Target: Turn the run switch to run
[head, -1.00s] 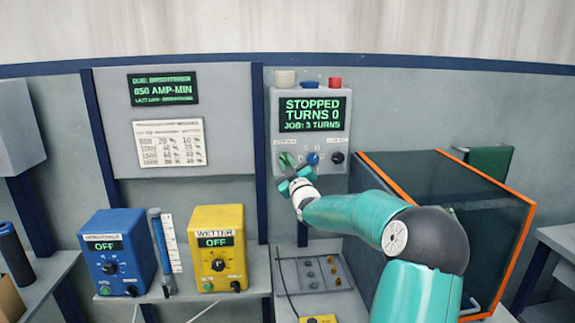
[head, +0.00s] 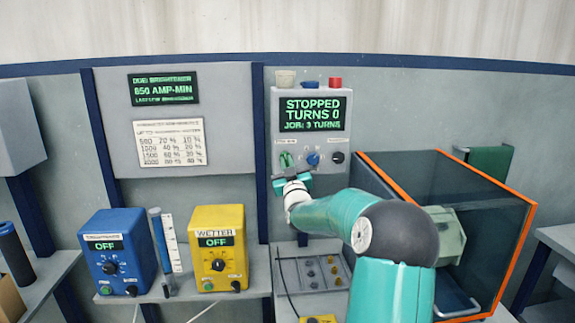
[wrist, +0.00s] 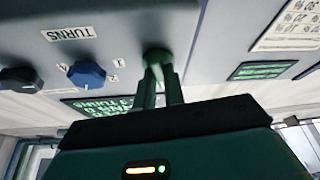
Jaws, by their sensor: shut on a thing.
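The grey control box (head: 312,181) on the back wall has a screen (head: 312,114) reading STOPPED, TURNS 0, JOB: 3 TURNS. At the left of its lower row is a green switch (head: 284,159); it also shows in the wrist view (wrist: 156,54). I take it as the run switch, but its label is too small to read. My gripper (wrist: 158,75) is shut on the green switch, its two fingers reaching up to it from below. The fingers partly hide the switch, so I cannot tell which way it points.
A blue knob (head: 313,159) labelled TURNS and a black knob (head: 337,158) sit to the right on the same box. An orange-edged glass tank (head: 490,200) stands close to my arm. Blue (head: 118,268) and yellow (head: 221,262) boxes, both reading OFF, stand on the left shelf.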

